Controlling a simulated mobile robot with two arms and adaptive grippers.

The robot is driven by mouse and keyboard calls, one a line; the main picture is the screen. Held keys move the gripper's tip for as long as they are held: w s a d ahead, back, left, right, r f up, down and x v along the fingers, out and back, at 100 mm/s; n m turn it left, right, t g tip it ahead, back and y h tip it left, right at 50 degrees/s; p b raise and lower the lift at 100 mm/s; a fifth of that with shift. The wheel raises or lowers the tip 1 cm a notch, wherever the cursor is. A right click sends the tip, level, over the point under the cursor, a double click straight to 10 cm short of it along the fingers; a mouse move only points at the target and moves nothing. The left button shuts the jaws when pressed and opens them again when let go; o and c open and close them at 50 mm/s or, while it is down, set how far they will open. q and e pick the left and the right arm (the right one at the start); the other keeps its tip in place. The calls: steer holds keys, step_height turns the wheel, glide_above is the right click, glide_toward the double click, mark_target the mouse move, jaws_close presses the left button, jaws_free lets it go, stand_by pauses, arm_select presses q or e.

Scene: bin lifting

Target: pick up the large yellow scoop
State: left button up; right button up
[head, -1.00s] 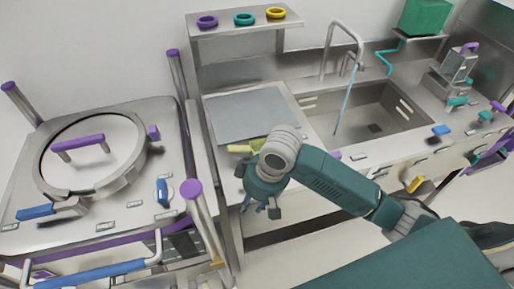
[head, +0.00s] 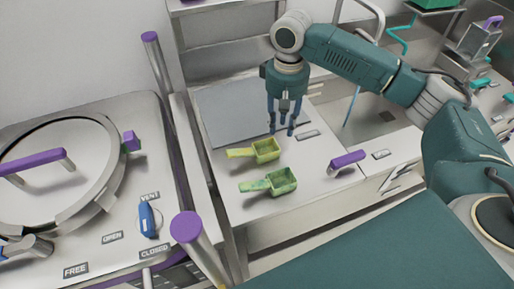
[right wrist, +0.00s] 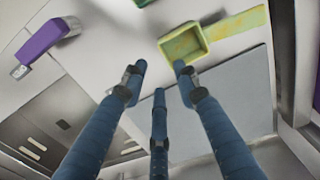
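The yellow scoop (head: 264,150) lies on the steel counter (head: 230,205), its handle pointing left. A greener scoop (head: 281,182) lies just in front of it. My right gripper (head: 282,128) points down, fingers spread and empty, above the counter just behind and right of the yellow scoop's cup. In the right wrist view the yellow scoop (right wrist: 185,43) is beyond the fingertips (right wrist: 159,70), apart from them as far as I can tell. Only a sliver of the greener scoop shows at the top edge there. My left gripper is not in view.
A grey flat panel (head: 225,105) lies behind the scoops. A purple handle (head: 347,160) is on the counter front to the right. A sink (head: 375,125) lies beyond, partly hidden by my right arm. A round-lidded vessel (head: 60,165) and purple-capped posts (head: 186,228) stand left.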

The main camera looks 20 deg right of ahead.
mark_target(267, 150)
steer(key=f, duration=0.2)
steer(key=s+f, duration=0.1)
steer(key=shift+s+f+p, duration=0.15)
steer(key=shift+f+p, duration=0.25)
steer(key=shift+f, duration=0.35)
steer(key=f, duration=0.1)
steer(key=f+p, duration=0.1)
steer(key=f, duration=0.1)
steer(key=f+p, duration=0.1)
steer(key=shift+w+a+f, duration=0.2)
steer(key=shift+w+a, duration=0.05)
steer(key=shift+f, duration=0.25)
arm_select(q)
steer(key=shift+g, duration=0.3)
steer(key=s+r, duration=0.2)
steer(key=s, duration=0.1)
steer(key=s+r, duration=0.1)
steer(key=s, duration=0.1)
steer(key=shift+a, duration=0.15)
arm_select(e)
jaws_close()
